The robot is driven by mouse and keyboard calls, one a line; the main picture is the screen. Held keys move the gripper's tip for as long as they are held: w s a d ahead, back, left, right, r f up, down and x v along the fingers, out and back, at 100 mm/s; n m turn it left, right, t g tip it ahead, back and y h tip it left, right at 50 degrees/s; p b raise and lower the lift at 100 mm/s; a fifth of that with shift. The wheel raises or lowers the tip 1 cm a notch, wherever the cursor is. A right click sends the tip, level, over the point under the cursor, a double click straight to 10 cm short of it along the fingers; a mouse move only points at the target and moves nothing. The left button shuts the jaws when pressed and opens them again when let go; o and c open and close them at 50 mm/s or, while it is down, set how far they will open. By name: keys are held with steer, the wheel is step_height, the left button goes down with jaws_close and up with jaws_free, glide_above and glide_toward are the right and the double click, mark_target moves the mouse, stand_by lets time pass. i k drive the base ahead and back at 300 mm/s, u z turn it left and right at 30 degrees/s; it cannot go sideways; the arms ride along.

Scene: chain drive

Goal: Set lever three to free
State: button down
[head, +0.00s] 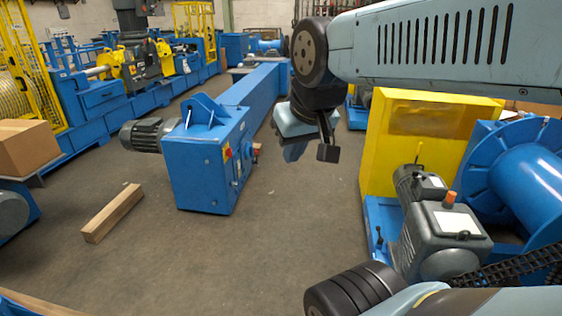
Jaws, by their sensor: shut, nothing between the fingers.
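A grey gearmotor unit (437,225) stands at the right on a blue base, in front of a yellow guard. Several small levers show around it. One black-knobbed lever (379,236) stands at its left side, and a thin lever (418,156) rises behind it. A dark handle (463,235) lies on its top near an orange cap (449,197). I see no readable numbers or position marks, so I cannot tell which is lever three. My gripper (294,150) hangs left of the yellow guard, shut and empty, apart from all levers. My wrist partly hides it.
The yellow guard (387,150) and a large blue drum (525,180) crowd the right. A black chain (520,268) runs at lower right. A blue cabinet (205,165) with a long beam stands left of centre. A wooden block (112,212) lies on the floor. The middle floor is clear.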

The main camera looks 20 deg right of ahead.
mark_target(381, 240)
steer(key=i, duration=2.05)
steer(key=z, duration=2.3)
steer(key=i, duration=0.5)
steer(key=u, duration=0.2)
steer(key=k, duration=0.45)
steer(key=z, duration=0.25)
